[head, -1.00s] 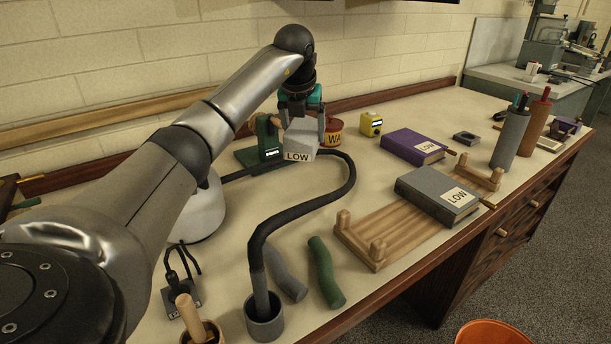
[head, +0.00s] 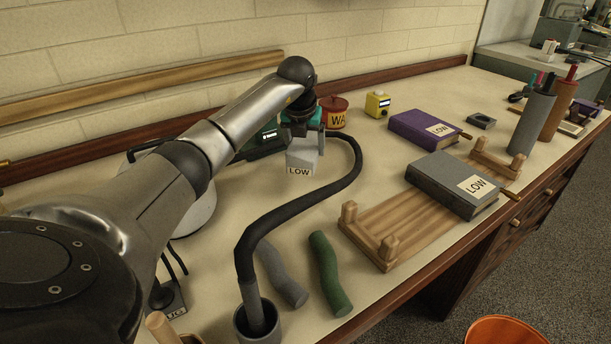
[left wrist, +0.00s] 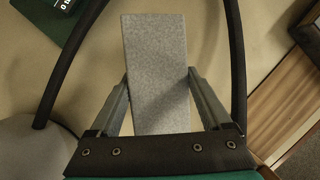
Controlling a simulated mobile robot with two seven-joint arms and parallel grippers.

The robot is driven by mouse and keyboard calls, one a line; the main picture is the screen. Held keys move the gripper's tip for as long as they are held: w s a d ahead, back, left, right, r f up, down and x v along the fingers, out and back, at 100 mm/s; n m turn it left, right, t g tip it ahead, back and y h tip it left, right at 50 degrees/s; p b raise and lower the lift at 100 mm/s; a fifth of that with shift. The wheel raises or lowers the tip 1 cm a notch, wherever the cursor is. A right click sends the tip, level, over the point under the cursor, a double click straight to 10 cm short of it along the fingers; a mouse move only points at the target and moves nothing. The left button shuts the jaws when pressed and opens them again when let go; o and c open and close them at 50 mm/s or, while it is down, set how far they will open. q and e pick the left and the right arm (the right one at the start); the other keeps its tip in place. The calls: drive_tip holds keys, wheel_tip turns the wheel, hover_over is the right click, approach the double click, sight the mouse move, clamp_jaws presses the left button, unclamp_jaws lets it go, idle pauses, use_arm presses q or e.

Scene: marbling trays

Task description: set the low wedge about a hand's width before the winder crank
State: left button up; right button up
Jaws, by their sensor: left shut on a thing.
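The low wedge is a grey block (head: 302,160) with a white LOW label on its near face. My left gripper (head: 302,140) is shut on it from above, near the middle of the table. In the left wrist view the speckled grey wedge (left wrist: 155,55) sits between the two fingers. I cannot tell whether its underside touches the table. A dark green device (head: 268,138) stands just behind and left of the wedge, partly hidden by my arm. I cannot tell whether it carries the winder crank. My right gripper is not in view.
A black hose (head: 300,207) loops around the wedge's right side into a grey cup (head: 257,325). Bare table shows between hose and rack.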

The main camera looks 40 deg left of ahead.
sight(302, 150)
use_arm(q)
wheel_tip(302, 150, down, 6)
drive_tip(key=shift+f+b, duration=0.1)
drive_tip(key=shift+b, duration=0.7)
drive_tip(key=shift+f, duration=0.55)
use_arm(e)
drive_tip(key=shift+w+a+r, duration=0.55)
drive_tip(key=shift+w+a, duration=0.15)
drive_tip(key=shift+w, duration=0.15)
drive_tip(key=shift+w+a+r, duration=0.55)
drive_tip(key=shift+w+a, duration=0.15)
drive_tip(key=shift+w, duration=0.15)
use_arm(q)
drive_tip(key=shift+f, duration=0.1)
drive_tip(key=o, duration=1.3)
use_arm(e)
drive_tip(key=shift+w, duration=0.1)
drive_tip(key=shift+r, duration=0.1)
use_arm(q)
drive_tip(key=shift+r, duration=0.35)
drive_tip(key=p+v, duration=0.3)
drive_tip(key=v, duration=0.8)
drive_tip(key=shift+s+d+r, duration=0.1)
drive_tip(key=shift+s+r, duration=0.1)
drive_tip(key=shift+r, duration=0.05)
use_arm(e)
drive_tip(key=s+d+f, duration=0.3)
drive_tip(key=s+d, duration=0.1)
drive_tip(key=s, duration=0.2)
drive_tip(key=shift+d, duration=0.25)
